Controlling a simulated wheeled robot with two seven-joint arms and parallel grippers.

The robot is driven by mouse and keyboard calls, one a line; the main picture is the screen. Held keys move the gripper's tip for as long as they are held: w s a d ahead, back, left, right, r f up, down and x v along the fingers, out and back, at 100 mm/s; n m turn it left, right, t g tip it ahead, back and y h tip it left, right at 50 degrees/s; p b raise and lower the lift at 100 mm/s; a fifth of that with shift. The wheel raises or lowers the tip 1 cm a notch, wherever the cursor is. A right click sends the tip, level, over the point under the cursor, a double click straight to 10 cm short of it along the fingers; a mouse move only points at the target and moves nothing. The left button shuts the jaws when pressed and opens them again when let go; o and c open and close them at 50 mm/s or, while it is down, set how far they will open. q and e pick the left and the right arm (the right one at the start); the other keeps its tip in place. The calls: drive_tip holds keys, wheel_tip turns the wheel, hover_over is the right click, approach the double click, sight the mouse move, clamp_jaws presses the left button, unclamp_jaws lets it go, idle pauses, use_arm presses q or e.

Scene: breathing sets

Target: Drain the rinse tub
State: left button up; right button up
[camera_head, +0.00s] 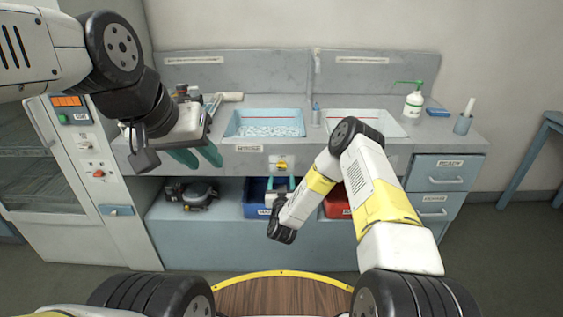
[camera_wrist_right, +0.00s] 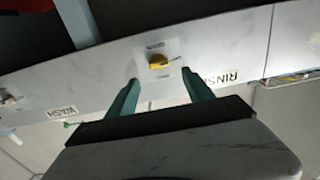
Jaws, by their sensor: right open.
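The rinse tub (camera_head: 265,111) is the light-blue basin on the left of the counter, with pale, rippled contents. A RINSE label (camera_wrist_right: 232,75) and a yellow knob (camera_head: 281,165) are on the counter front below it. In the right wrist view the knob (camera_wrist_right: 159,62) sits on a small labelled plate; the lettering is too small to read. My right gripper (camera_wrist_right: 160,78) is open and empty, its teal fingertips just short of the knob, one toward each side. My left gripper (camera_head: 196,157) is open in front of the counter's left part, with nothing visible between its fingers.
A second basin (camera_head: 366,124) is at the right, partly behind my right arm. A green-topped bottle (camera_head: 413,104) and a cup (camera_head: 462,124) stand farther right. The shelf below holds a blue bin (camera_head: 256,196) and a red bin (camera_head: 337,205). A cabinet (camera_head: 88,170) stands at the left.

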sight(282, 167)
drive_tip(key=shift+w+f, duration=0.1)
drive_tip(key=shift+w, duration=3.7)
clamp_jaws()
